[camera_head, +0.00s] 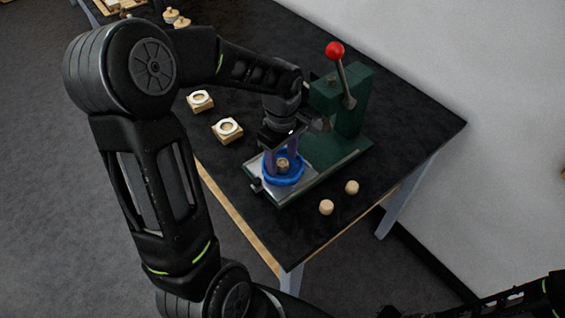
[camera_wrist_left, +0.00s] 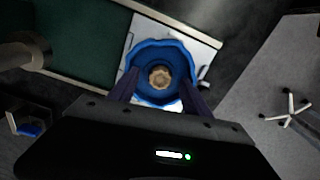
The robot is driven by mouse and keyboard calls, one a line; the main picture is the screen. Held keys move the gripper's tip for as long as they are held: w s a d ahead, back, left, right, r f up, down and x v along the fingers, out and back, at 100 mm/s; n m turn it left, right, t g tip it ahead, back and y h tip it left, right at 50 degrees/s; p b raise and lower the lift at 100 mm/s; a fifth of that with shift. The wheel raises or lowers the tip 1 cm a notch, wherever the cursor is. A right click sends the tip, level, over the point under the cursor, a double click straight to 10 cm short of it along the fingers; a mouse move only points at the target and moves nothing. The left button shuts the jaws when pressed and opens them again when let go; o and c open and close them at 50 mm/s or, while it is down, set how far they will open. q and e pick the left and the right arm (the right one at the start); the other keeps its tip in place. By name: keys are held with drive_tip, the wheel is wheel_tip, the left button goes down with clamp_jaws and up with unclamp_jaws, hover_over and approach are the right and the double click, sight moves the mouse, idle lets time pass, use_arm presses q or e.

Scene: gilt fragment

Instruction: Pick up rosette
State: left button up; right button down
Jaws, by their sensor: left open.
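The rosette (camera_head: 282,163) is a small tan, scalloped piece. It sits in the middle of a blue ring-shaped holder (camera_head: 270,180) on the metal plate of a green press. My left gripper (camera_head: 281,158) reaches down over the holder with its fingers apart, one on each side of the rosette. In the left wrist view the rosette (camera_wrist_left: 160,77) lies inside the blue holder (camera_wrist_left: 160,48), ahead of the open fingers (camera_wrist_left: 159,92). Whether the fingers touch it cannot be told. My right gripper does not show clearly.
The green press (camera_head: 350,115) with a red-knobbed lever (camera_head: 335,50) stands just behind the holder. Two light wooden pegs (camera_head: 326,207) lie at the front right. Two wooden blocks with white rings (camera_head: 228,130) lie to the left. The black table's front corner is clear.

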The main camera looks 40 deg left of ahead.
use_arm(q)
drive_tip(key=shift+c, duration=0.4)
clamp_jaws()
idle(0.4)
